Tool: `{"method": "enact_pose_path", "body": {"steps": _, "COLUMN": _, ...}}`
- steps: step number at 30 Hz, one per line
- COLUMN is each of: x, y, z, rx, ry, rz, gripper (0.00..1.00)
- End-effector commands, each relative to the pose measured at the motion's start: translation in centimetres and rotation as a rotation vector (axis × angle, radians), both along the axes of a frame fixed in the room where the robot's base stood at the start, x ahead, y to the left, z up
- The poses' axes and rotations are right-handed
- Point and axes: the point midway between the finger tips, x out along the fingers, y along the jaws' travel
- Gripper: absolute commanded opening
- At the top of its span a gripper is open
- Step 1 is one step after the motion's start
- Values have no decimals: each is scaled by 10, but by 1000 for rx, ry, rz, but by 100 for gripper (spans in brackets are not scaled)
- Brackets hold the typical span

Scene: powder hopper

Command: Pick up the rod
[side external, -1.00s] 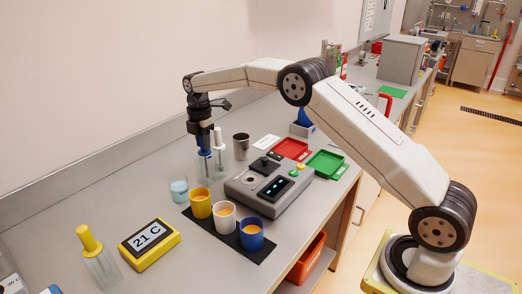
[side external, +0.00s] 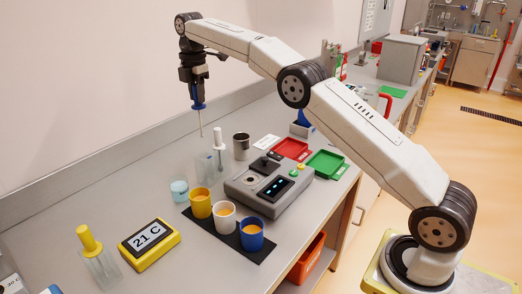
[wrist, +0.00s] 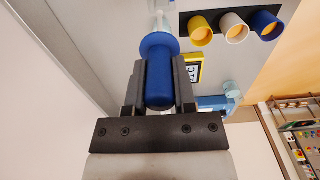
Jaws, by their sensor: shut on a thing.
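The rod with a blue handle (side external: 197,106) and a thin pale shaft hangs upright under my gripper (side external: 194,88) in the side view. My gripper is shut on the handle, and the shaft's lower end is above the bench, clear of the holders. In the wrist view the blue handle (wrist: 158,70) sits between the two dark fingers of my gripper (wrist: 160,85). A white-handled rod (side external: 217,138) stands in a clear holder, and a yellow-handled rod (side external: 88,238) stands in another at front left. A clear empty holder (side external: 203,170) is below the held rod.
Yellow (side external: 201,205), white (side external: 224,220) and blue (side external: 251,236) cups stand on a black mat. A grey device (side external: 268,188), red tray (side external: 291,149), green tray (side external: 326,164), metal cup (side external: 241,146), small beaker (side external: 179,189) and yellow display (side external: 149,243) are around. The back wall is close behind.

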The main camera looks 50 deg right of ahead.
Motion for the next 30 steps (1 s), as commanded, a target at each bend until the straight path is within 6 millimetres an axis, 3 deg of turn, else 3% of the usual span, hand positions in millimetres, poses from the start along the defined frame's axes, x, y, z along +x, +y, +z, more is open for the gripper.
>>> {"method": "enact_pose_path", "body": {"steps": 14, "x": -1, "y": 0, "z": 18, "rx": 0, "ry": -3, "rz": 0, "gripper": 0}}
{"method": "enact_pose_path", "body": {"steps": 30, "x": -3, "y": 0, "z": 22, "rx": 0, "ry": -2, "rz": 0, "gripper": 0}}
